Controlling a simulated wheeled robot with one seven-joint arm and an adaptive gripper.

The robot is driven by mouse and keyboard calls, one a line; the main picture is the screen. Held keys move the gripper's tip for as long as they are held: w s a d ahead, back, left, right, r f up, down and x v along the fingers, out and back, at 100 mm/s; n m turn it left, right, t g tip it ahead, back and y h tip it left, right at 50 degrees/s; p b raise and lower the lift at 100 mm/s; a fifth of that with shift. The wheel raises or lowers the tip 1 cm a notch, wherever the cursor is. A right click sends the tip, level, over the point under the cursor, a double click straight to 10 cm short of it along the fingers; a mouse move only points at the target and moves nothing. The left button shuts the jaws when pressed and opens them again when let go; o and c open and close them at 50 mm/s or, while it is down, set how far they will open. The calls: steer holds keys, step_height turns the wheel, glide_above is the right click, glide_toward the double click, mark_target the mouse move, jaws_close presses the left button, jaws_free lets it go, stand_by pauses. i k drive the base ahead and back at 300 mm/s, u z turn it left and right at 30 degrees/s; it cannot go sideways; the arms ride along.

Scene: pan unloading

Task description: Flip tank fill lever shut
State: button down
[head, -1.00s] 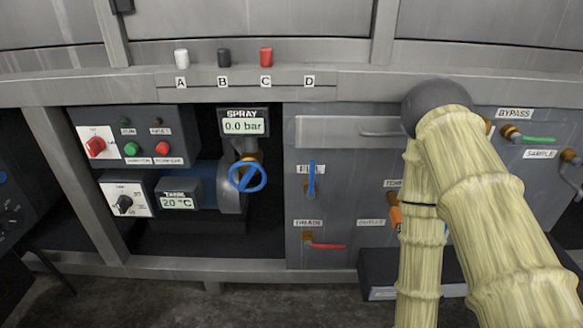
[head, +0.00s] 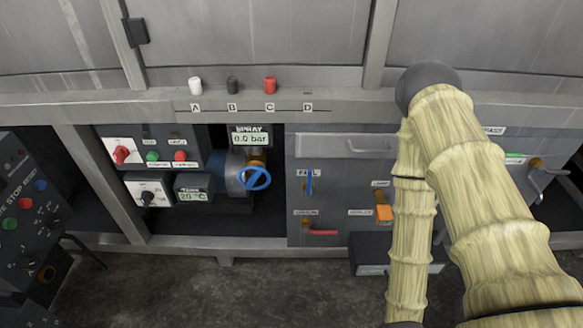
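The tank fill lever (head: 309,183) is a thin blue handle standing upright below the FILL label, on the left part of the grey valve panel (head: 345,185). My arm, in a pale yellow ribbed sleeve, comes down on the right of the picture and hides the right part of this panel. My gripper is not in view, so whether it is open or shut does not show. Nothing is seen touching the fill lever.
A red lever (head: 322,232) lies level below the fill lever. An orange handle (head: 384,213) is beside my arm. A blue handwheel (head: 257,178) is to the left. White, black and red knobs stand on the ledge (head: 150,108). A dark control box (head: 30,215) stands at far left.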

mark_target(308, 194)
steer(key=z, duration=1.3)
steer(key=k, duration=1.35)
steer(key=u, duration=1.25)
steer(key=i, duration=0.5)
